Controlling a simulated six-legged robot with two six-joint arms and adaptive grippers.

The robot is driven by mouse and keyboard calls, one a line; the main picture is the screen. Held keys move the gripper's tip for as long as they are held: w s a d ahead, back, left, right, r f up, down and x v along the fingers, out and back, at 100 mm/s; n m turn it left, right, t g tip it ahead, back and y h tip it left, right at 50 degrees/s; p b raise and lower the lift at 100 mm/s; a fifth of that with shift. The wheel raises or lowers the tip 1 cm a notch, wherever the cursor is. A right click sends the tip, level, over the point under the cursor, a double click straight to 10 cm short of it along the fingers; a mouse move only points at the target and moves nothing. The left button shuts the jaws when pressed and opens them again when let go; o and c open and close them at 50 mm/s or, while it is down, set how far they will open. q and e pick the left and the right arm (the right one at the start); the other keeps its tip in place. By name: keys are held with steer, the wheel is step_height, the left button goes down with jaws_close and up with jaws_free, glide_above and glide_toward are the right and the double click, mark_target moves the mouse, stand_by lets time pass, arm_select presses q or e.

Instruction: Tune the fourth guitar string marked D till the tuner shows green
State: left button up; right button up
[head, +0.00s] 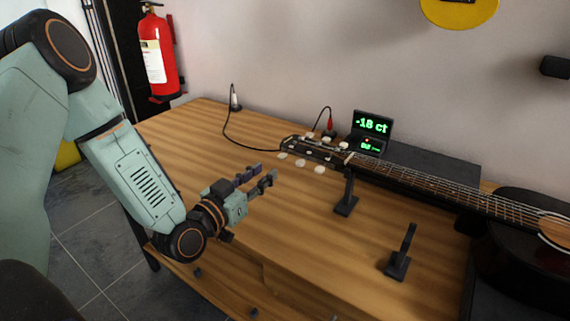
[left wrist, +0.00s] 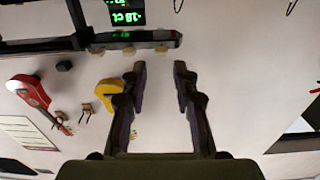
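The dark guitar (head: 440,185) lies across the right of the wooden table, its headstock (head: 322,149) pointing left. Several cream tuning pegs (head: 299,162) line both headstock edges; no D mark is legible. The tuner (head: 372,124) stands behind the headstock and reads -18 ct in green; its lower line is too small to read. My left gripper (head: 260,177) is open and empty, left of and nearer than the pegs, apart from them. In the left wrist view its spread fingers (left wrist: 160,85) have nothing between them, and the tuner (left wrist: 126,12) shows upside down. My right gripper is out of view.
A guitar stand (head: 347,195) supports the neck. Another black stand (head: 399,255) stands nearer on the table (head: 290,225). A black cable (head: 235,135) runs along the back to the headstock. A fire extinguisher (head: 158,55) hangs at the back left.

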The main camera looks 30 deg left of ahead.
mark_target(280, 158)
arm_select(q)
steer(key=w, duration=0.2)
steer(key=w+b, duration=0.1)
steer(key=w, duration=0.1)
steer(key=w+d+b, duration=0.1)
steer(key=w, duration=0.1)
steer(key=shift+w+r, duration=0.2)
steer(key=shift+w, duration=0.15)
steer(key=shift+w+a, duration=0.1)
steer(key=shift+w+f, duration=0.1)
steer(key=shift+w, duration=0.05)
jaws_close()
